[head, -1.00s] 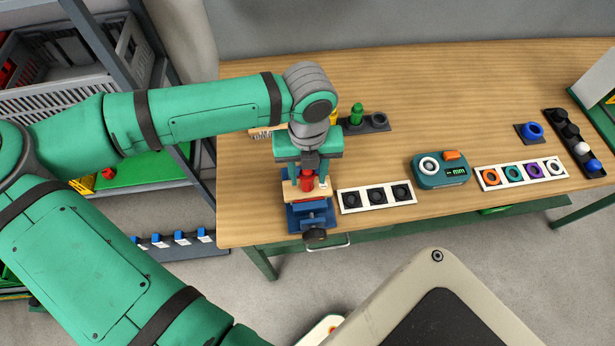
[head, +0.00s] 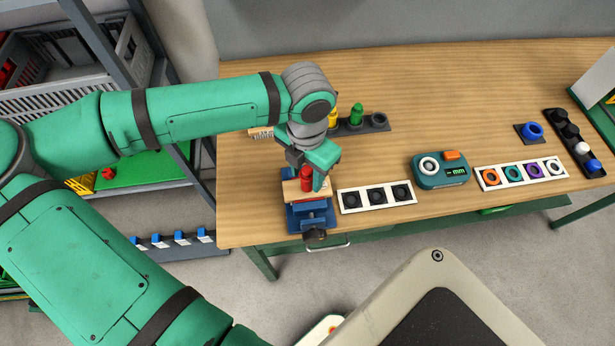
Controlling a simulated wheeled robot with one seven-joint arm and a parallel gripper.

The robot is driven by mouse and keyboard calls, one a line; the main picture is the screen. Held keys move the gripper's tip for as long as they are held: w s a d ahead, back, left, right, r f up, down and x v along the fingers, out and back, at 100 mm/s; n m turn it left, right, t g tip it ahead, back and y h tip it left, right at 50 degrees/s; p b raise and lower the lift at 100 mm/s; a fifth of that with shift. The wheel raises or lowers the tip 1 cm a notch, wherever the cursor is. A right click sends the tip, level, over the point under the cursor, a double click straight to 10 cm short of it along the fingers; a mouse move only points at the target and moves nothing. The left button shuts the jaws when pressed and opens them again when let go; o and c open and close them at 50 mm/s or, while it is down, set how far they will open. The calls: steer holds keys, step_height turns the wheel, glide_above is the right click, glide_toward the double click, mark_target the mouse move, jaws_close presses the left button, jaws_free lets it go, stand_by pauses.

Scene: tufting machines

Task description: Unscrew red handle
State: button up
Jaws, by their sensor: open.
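The red handle (head: 307,178) stands upright on a light wooden block (head: 291,191) held in the blue vise (head: 302,215) at the table's front left edge. My gripper (head: 312,179) is directly over the vise, pointing down. It is open, with one green finger seen just right of the handle. The other finger is hidden behind the handle and the gripper body. I cannot tell whether the visible finger touches the handle.
A white strip with dark sockets (head: 376,197) lies right of the vise. A green measuring device (head: 440,171) and a strip of coloured rings (head: 522,174) lie farther right. A dark rack with a green peg (head: 356,116) stands behind my gripper. The middle back of the table is clear.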

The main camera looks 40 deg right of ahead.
steer(key=m, duration=0.4)
steer(key=shift+d+m, duration=0.1)
steer(key=shift+m, duration=1.8)
steer(key=shift+w, duration=0.1)
